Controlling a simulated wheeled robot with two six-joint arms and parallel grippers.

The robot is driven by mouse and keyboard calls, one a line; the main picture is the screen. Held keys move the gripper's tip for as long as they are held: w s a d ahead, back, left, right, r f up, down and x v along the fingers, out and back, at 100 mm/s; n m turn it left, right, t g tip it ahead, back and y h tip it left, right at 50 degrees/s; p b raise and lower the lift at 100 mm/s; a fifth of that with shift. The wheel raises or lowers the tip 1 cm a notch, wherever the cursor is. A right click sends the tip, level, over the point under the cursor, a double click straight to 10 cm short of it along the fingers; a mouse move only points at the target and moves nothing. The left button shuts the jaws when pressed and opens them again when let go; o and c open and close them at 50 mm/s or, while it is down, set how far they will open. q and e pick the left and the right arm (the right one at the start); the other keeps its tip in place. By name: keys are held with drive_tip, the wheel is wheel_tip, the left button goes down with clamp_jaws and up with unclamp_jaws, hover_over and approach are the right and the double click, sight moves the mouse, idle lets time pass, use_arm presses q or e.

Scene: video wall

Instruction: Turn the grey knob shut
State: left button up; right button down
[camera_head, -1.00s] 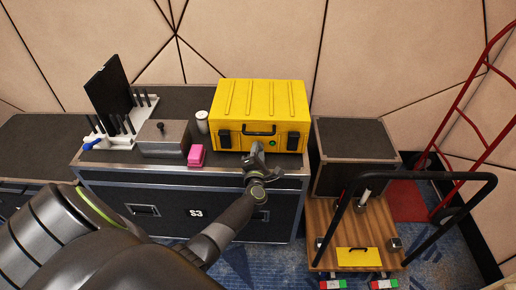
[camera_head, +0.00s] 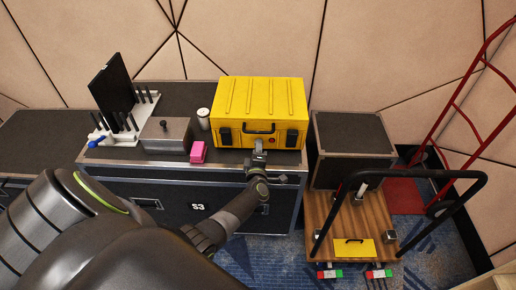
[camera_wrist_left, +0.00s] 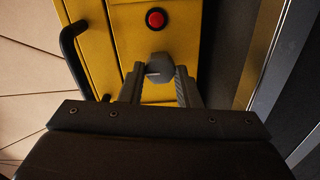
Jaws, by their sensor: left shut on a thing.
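The yellow case (camera_head: 262,98) stands on top of the black flight case with its front facing me. In the left wrist view the grey faceted knob (camera_wrist_left: 160,65) sits on the yellow front, below a round red light or button (camera_wrist_left: 156,18). My left gripper (camera_head: 259,148) reaches the case's front low down. In the wrist view its two fingers are on either side of the knob and shut on it. The gripper hides the knob in the head view. My right gripper is in neither view.
A pink block (camera_head: 198,152), a grey metal box (camera_head: 166,136), a white can (camera_head: 204,118) and a rack with a dark panel (camera_head: 110,85) stand left of the yellow case. A wooden trolley (camera_head: 337,220) with a black handle is at right, before a red hand truck (camera_head: 466,105).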

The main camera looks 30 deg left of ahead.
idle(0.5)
use_arm(q)
drive_tip(key=o, duration=1)
drive_tip(key=v, duration=1.7)
drive_tip(key=shift+s+r, duration=0.15)
drive_tip(key=shift+s, duration=0.1)
